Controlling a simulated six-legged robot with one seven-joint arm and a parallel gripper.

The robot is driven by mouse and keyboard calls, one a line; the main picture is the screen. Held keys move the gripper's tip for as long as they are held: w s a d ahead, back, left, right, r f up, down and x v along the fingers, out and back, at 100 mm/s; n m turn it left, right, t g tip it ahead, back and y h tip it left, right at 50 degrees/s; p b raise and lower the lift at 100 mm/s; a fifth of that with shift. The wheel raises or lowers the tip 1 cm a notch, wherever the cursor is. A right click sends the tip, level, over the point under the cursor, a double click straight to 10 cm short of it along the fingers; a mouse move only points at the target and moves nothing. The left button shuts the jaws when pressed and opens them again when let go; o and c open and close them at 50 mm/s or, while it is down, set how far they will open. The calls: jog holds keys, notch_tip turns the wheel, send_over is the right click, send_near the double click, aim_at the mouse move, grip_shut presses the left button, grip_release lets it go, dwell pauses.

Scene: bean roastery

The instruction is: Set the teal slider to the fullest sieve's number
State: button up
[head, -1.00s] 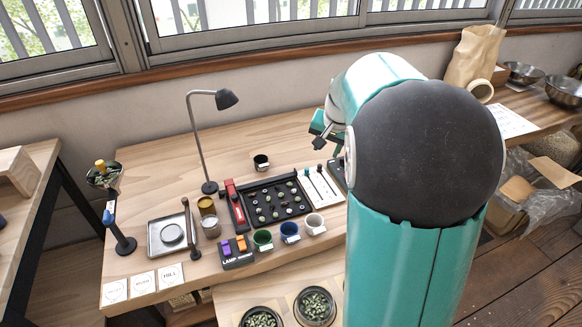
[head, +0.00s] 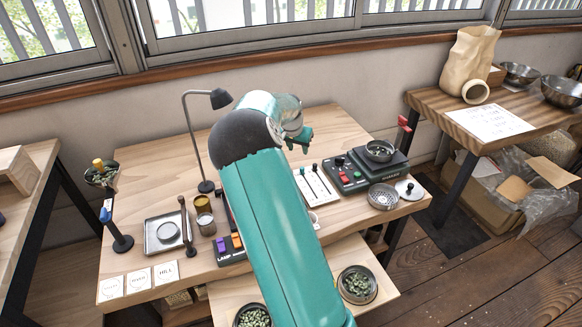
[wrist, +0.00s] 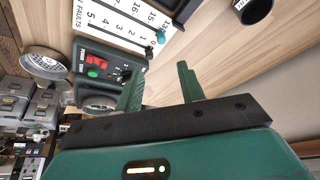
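The white slider panel (head: 316,186) has two sliders. In the wrist view the panel (wrist: 122,22) shows printed numbers, including 15 and 16 along one track and 5 beside the word FAULTS. A perforated metal sieve-like dish (head: 383,196) is at right. Which sieve is fullest I cannot tell.
A dark control box (head: 347,174) with red and green buttons stands right of the panel, beside a scale bearing a bowl of beans (head: 379,151). Bean dishes (head: 356,284) sit on the lower front shelf. The lamp (head: 194,140) stands left of my arm.

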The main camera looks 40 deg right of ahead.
send_near(302, 168)
jog(key=x, duration=0.7)
jog(key=shift+d, duration=0.1)
jog(key=shift+w+d+f, duration=0.15)
jog(key=shift+d+f, duration=0.05)
jog(key=shift+f, duration=0.5)
grip_shut()
